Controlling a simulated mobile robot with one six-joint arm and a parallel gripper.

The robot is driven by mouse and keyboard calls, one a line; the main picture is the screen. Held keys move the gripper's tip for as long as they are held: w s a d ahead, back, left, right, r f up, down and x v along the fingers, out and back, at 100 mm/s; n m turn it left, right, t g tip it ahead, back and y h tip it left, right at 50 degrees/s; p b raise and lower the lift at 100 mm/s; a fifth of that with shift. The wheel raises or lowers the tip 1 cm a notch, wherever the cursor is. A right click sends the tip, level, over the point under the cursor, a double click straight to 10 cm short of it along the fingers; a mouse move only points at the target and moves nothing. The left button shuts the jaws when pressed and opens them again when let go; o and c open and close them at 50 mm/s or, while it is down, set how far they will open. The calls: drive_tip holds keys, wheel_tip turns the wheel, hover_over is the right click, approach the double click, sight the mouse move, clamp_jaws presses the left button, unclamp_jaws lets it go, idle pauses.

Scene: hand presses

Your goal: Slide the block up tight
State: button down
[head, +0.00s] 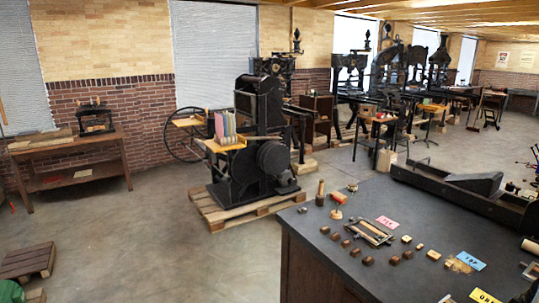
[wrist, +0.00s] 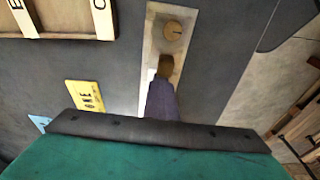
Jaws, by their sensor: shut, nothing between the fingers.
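In the wrist view a pale strip-like holder (wrist: 155,45) lies on the dark bench top, with a round wooden knob (wrist: 173,30) at its upper end. A small brown block (wrist: 165,66) sits on the strip below the knob, with a gap between them. My gripper (wrist: 162,84) is shut and empty, its dark fingers right at the block's near end. I cannot tell whether they touch it. My gripper's body hides the near end of the strip. I cannot make out my gripper in the head view.
A yellow card (wrist: 85,96) and a wooden tray with lettered pieces (wrist: 62,38) lie left of the strip. In the head view the bench top (head: 360,275) carries several small blocks, a blue card (head: 470,261) and a long black trough (head: 465,190).

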drive_tip(key=shift+s+d, duration=0.35)
drive_tip(key=shift+s, duration=0.35)
drive_tip(key=shift+s+d, duration=0.4)
drive_tip(key=shift+s, duration=0.35)
drive_tip(key=shift+s+d, duration=0.35)
drive_tip(key=shift+s, duration=0.35)
idle(3.8)
idle(0.4)
drive_tip(key=c, duration=1.6)
unclamp_jaws()
drive_tip(key=shift+r, duration=0.1)
drive_tip(key=shift+w+a+p+v, duration=0.1)
drive_tip(key=shift+w+p+v, duration=0.15)
drive_tip(key=shift+p+v, duration=0.65)
drive_tip(key=shift+w+a+p+v, duration=0.1)
drive_tip(key=shift+w+p+v, duration=0.2)
drive_tip(key=shift+v, duration=1)
drive_tip(key=shift+w+a+p+v, duration=0.1)
drive_tip(key=shift+w+p+v, duration=0.1)
drive_tip(key=shift+p+v, duration=0.7)
